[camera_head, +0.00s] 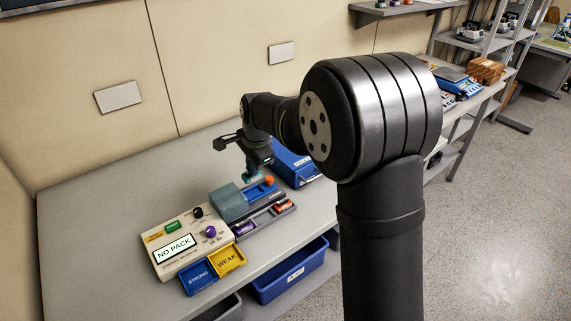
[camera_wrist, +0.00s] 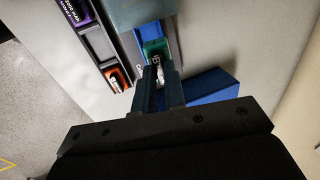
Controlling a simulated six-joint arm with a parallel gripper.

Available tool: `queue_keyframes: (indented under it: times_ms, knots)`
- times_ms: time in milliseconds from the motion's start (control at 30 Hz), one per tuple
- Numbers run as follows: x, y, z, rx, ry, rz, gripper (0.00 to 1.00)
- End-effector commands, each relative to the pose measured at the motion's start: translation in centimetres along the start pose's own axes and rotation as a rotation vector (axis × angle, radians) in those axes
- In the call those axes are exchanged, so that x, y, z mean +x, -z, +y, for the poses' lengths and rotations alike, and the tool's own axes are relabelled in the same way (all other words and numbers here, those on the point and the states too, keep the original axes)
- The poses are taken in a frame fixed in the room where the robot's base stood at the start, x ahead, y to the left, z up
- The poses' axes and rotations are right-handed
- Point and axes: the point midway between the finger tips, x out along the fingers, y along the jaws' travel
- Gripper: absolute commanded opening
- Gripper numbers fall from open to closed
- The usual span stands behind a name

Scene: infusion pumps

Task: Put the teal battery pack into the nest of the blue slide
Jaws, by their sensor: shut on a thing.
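My gripper (camera_head: 252,172) is shut on the teal battery pack (camera_wrist: 155,47), which shows between and just beyond the fingertips in the wrist view. In the head view only a small teal patch (camera_head: 247,177) of it shows under the jaws. The pack is at the blue slide (camera_head: 262,191), beside the grey-teal housing (camera_head: 228,203). An orange knob (camera_head: 269,180) is at the slide's outer end.
A grey tray (camera_head: 258,217) beside the slide holds a purple pack (camera_head: 245,228) and an orange pack (camera_head: 283,206). A blue box (camera_head: 292,168) stands close behind. The tester (camera_head: 190,241) reads "NO PACK"; blue STRONG (camera_head: 198,277) and yellow WEAK (camera_head: 227,261) bins are in front.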

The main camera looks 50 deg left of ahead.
Motion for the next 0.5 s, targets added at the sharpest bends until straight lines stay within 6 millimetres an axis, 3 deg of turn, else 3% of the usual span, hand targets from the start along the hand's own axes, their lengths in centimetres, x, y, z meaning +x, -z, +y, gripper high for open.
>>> queue_keyframes:
  times_ms: [500]
  knots:
    - [3.7, 0.0, 0.9, 0.001, 0.003, 0.0, 0.0]
